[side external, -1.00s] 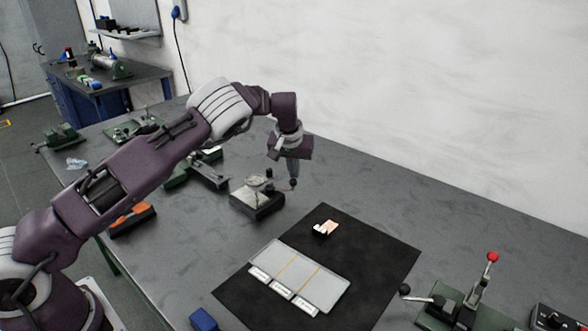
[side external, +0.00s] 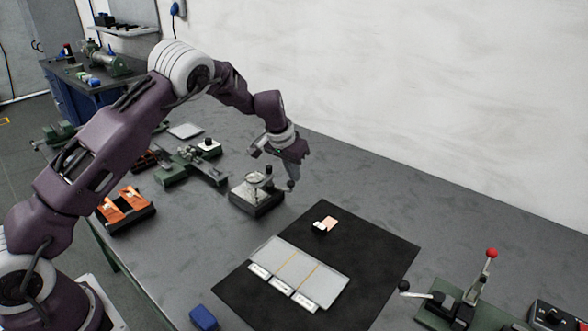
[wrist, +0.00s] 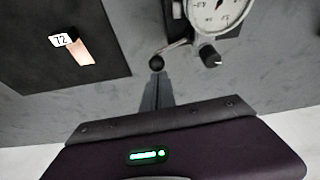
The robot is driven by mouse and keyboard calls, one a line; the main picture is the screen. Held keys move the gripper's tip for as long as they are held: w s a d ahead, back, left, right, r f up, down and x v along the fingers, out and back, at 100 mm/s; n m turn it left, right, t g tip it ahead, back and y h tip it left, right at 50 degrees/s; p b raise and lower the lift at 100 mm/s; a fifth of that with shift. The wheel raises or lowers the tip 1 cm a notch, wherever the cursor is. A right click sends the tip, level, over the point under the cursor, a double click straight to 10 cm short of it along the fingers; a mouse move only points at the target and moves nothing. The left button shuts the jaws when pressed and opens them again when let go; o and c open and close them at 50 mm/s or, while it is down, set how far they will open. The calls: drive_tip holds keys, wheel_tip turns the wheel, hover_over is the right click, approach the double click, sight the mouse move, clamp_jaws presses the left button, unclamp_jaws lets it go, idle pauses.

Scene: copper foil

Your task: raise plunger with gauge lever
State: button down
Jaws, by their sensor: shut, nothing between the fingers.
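The dial gauge stand (side external: 257,193) sits on the grey bench. Part of its white dial (wrist: 216,10) shows at the top of the wrist view. Its lever ends in a black ball (wrist: 157,63), which also shows on the stand's right side in the side view (side external: 291,185). My gripper (wrist: 158,82) is shut and empty. Its fingertips are at the ball, seemingly very close; contact cannot be told. In the side view my gripper (side external: 293,176) is tilted just above the ball. The plunger cannot be made out.
A copper foil piece (wrist: 84,54) with a tag reading 72 lies on the black mat (side external: 375,240). A sectioned tray (side external: 325,290) is on the mat. A red-knobbed lever press (side external: 465,305) stands at right, and orange pieces (side external: 122,203) at left.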

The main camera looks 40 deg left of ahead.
drive_tip(key=s+m, duration=0.1)
drive_tip(key=m, duration=0.1)
drive_tip(key=s+m+h, duration=0.1)
drive_tip(key=m, duration=0.1)
drive_tip(key=shift+s+d, duration=0.25)
drive_tip(key=shift+d, duration=0.1)
drive_tip(key=shift+s+m+h, duration=0.6)
drive_tip(key=shift+s+m, duration=0.1)
drive_tip(key=shift+m, duration=0.6)
drive_tip(key=shift+g, duration=0.3)
wheel_tip(320, 180, up, 11)
drive_tip(key=shift+d, duration=0.1)
